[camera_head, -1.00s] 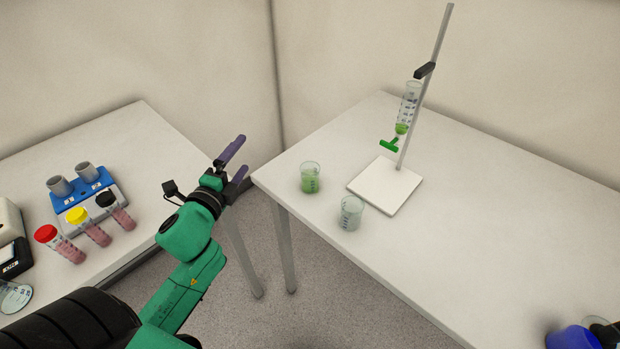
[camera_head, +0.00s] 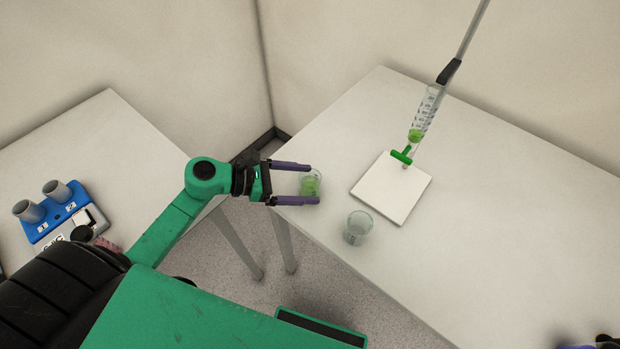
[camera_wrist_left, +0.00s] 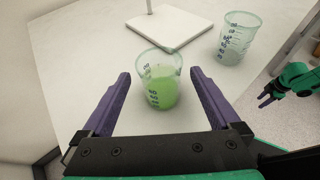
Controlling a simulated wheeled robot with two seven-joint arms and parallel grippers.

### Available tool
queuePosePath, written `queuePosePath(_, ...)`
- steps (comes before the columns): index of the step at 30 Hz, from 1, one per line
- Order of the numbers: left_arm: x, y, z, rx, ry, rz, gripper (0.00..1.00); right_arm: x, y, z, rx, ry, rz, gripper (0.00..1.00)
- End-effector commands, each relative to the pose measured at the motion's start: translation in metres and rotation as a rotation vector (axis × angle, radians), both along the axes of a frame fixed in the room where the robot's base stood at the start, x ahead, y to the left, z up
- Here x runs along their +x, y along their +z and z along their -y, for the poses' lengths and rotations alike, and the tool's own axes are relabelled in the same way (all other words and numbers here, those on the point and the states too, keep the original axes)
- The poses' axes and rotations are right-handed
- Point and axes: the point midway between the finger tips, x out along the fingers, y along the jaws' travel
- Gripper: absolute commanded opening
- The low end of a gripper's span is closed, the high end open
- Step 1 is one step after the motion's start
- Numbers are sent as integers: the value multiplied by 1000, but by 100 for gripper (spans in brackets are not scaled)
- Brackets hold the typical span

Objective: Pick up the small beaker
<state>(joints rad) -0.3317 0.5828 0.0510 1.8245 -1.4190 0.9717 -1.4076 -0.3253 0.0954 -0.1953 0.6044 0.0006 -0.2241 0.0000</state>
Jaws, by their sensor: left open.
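A clear beaker with green liquid (camera_head: 311,186) stands upright near the left corner of the right table. My left gripper (camera_head: 306,184) is open, with one finger on each side of this beaker. In the left wrist view the beaker (camera_wrist_left: 161,82) stands between the spread fingers, with a gap visible on both sides. A second clear beaker (camera_head: 357,228), seemingly empty, stands nearer the table's front edge; it also shows in the left wrist view (camera_wrist_left: 238,42). My right gripper (camera_wrist_left: 267,96) shows small at the right of the left wrist view, its fingers apart.
A stand with a white base (camera_head: 392,188) holds a graduated tube (camera_head: 427,108) with a green valve, behind the beakers. A blue rack (camera_head: 62,212) sits on the left table.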

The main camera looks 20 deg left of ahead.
Motion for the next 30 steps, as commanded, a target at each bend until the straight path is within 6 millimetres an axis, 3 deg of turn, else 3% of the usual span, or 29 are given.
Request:
queuePosePath(3, 9, -1, 18, -8, 1, -2, 96, 25, 22, -6, 9, 0, 41, 50)
queuePosePath(6, 17, -12, 34, -6, 1, -1, 96, 42, 30, -14, 23, -1, 70, 50)
queuePosePath(14, 20, -21, 41, -1, -1, -1, 96, 29, 27, -20, 29, -1, 48, 50)
queuePosePath(17, 20, -21, 40, -1, -1, -1, 66, 23, 26, -19, 27, -1, 38, 50)
queuePosePath(22, 20, -21, 40, -1, -1, -1, 1, 23, 27, -17, 25, 0, 38, 50)
queuePosePath(30, 20, -18, 40, -1, 0, 0, 0, 25, 27, -12, 18, 3, 41, 50)
